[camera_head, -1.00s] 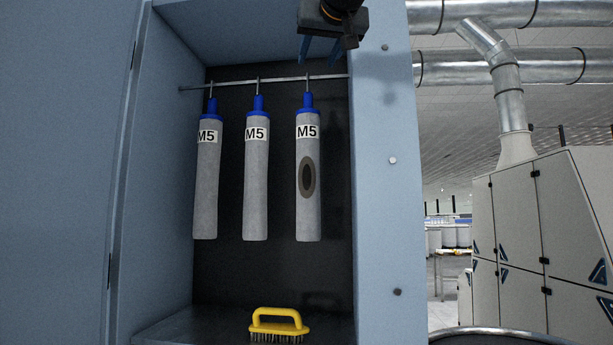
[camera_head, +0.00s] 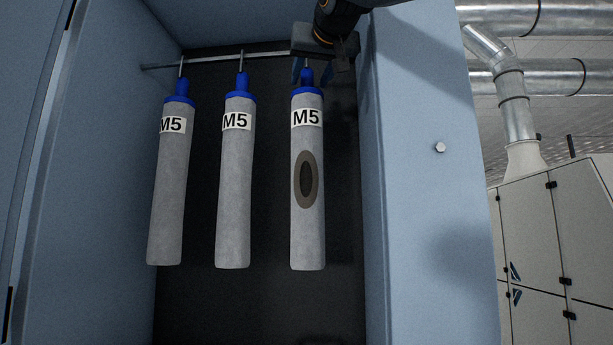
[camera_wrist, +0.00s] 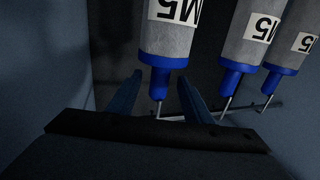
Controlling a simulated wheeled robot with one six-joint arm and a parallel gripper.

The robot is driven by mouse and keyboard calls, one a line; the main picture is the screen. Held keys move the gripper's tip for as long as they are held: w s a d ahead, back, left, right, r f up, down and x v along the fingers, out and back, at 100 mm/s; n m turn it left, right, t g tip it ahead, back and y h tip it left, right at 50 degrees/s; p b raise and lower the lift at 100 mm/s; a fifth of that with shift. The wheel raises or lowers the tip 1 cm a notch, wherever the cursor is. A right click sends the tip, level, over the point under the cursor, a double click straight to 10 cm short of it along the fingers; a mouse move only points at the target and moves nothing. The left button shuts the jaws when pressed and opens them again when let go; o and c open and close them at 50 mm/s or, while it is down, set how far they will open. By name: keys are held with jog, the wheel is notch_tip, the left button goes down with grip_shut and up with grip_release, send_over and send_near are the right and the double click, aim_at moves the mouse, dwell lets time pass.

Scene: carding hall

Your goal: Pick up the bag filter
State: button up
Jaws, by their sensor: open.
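Three grey bag filters with blue caps and M5 labels hang upright from a metal rail (camera_head: 215,59) inside a blue cabinet. The right bag filter (camera_head: 307,235) has a dark oval patch on its front; the left filter (camera_head: 169,200) and the middle filter (camera_head: 235,190) show none. My gripper (camera_head: 312,75) is at the top of the right filter, by its blue cap. In the wrist view my gripper's two fingers (camera_wrist: 158,92) stand open on either side of the nearest filter's blue neck (camera_wrist: 160,82). Whether they touch it I cannot tell.
The cabinet's left wall (camera_head: 95,150) and right post (camera_head: 425,230) close in the filters on both sides. The right post is near my gripper. Below the filters the dark interior is open. Grey ducts and machine cabinets (camera_head: 550,250) stand outside at right.

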jog(key=shift+w+a+p, duration=0.2)
jog(key=shift+w+p, duration=0.4)
jog(key=shift+w, duration=0.6)
jog(key=w+p, duration=0.2)
jog(key=w, duration=0.1)
jog(key=w+p, duration=0.1)
jog(key=w, duration=0.1)
jog(key=shift+a+f, duration=0.3)
jog(key=shift+f, duration=0.1)
jog(key=shift+c, duration=0.3)
grip_shut()
